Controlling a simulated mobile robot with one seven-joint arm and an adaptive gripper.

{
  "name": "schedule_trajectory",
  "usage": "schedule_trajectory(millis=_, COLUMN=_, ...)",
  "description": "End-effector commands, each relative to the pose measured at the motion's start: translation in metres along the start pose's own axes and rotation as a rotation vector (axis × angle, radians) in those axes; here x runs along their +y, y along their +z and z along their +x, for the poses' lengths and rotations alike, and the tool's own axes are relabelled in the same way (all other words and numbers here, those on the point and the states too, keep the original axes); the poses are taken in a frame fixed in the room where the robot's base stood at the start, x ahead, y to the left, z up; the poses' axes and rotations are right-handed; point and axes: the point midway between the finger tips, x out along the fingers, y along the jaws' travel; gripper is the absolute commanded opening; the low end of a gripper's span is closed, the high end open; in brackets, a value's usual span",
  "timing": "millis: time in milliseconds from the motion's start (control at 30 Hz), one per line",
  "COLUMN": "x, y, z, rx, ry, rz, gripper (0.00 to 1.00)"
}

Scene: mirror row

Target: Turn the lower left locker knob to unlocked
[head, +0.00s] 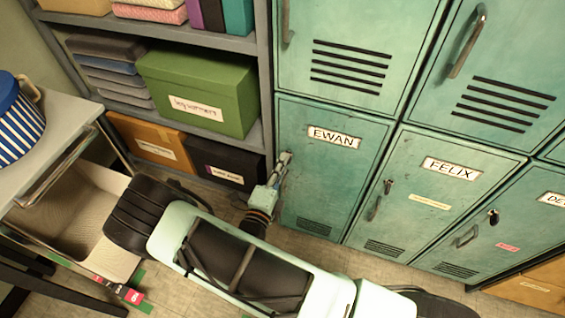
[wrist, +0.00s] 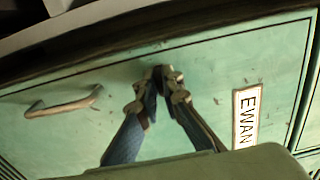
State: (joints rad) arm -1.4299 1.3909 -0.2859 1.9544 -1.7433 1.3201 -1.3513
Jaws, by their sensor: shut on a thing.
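The lower left locker (head: 330,180) is green, with a white label reading EWAN. Its door (wrist: 215,75) fills most of the wrist view, with the label at the right. My gripper (head: 286,158) is at the door's left edge, left of and a little below the label. In the wrist view my gripper (wrist: 164,78) has its fingertips closed together on the small dark knob (wrist: 167,71) against the door. The fingers hide most of the knob, so which way it points cannot be told. In the head view my gripper hides the knob.
A bar handle (wrist: 63,104) is on the same door, to the left in the wrist view. The FELIX locker (head: 430,205) stands to the right. Shelves with a green box (head: 198,90) stand at the left. A table (head: 50,130) stands at far left.

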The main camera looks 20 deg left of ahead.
Motion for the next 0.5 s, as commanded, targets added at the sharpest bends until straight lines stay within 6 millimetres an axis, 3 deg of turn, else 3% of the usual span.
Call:
schedule_trajectory(millis=100, x=0.0007, y=-0.0011, z=-0.0001, rx=0.001, ry=0.001, rz=-0.003, gripper=0.00)
schedule_trajectory(millis=133, x=0.0007, y=-0.0011, z=-0.0001, rx=0.001, ry=0.001, rz=-0.003, gripper=0.07)
schedule_trajectory(millis=300, x=0.0005, y=-0.0008, z=-0.0001, rx=0.001, ry=0.001, rz=-0.002, gripper=0.24)
schedule_trajectory(millis=500, x=0.0002, y=-0.0004, z=0.0000, rx=0.000, ry=0.000, rz=-0.001, gripper=0.24)
